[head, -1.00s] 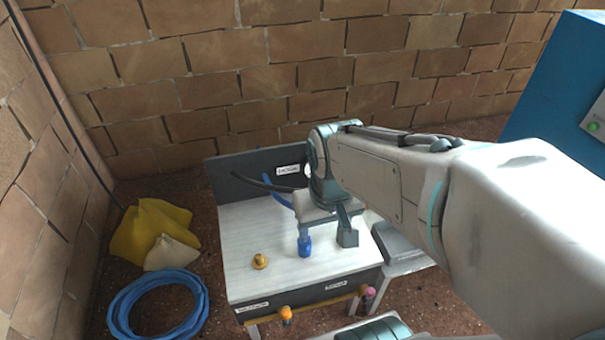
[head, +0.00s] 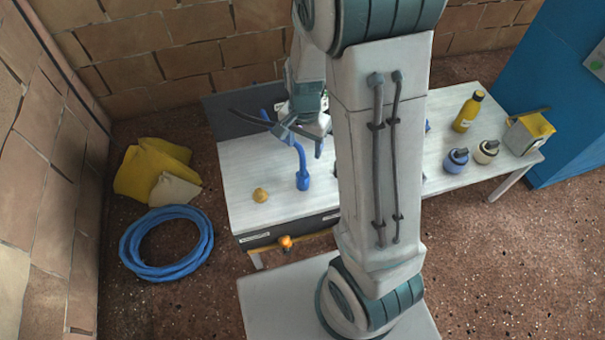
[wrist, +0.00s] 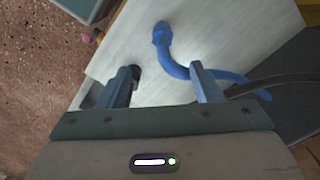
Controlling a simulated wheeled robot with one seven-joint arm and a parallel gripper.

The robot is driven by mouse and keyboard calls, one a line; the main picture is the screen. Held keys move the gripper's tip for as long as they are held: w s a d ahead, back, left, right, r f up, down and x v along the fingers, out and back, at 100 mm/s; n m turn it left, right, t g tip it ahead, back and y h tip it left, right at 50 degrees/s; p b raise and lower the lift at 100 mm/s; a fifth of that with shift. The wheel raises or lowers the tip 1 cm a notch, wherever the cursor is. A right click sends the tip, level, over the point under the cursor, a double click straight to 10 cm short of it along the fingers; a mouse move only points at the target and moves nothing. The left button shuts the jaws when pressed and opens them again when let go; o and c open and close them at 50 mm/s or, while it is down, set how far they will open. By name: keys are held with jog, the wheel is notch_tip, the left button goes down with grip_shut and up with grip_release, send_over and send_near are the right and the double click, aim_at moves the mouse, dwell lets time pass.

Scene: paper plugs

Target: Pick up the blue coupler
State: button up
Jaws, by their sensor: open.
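The blue coupler (head: 303,181) stands on the pale bench top, with a blue hose rising from it toward my gripper. In the wrist view the coupler (wrist: 160,33) is ahead of the fingers, and its hose (wrist: 178,68) curves toward the right finger and shows again beyond it. My gripper (wrist: 164,85) is open, with nothing held between its fingers. In the head view my gripper (head: 302,142) is above and behind the coupler. I cannot tell whether the right finger touches the hose.
A brass fitting (head: 260,195) sits left of the coupler. An orange-tipped piece (head: 286,242) is at the bench front. A yellow bottle (head: 468,111), two jars and a yellow-sided box (head: 528,133) stand at the right. A dark hose (head: 250,117) runs behind. My arm hides the bench middle.

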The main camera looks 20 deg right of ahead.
aim_at(303, 170)
notch_tip(303, 170, down, 8)
jog(key=shift+r+b, duration=0.25)
jog(key=shift+b, duration=0.7)
jog(key=f, duration=0.1)
jog(key=f+b, duration=0.1)
jog(key=f, duration=0.3)
jog(key=shift+w+b, duration=0.25)
jog(key=shift+b, duration=0.15)
jog(key=shift+c, duration=0.3)
jog(key=c, duration=1)
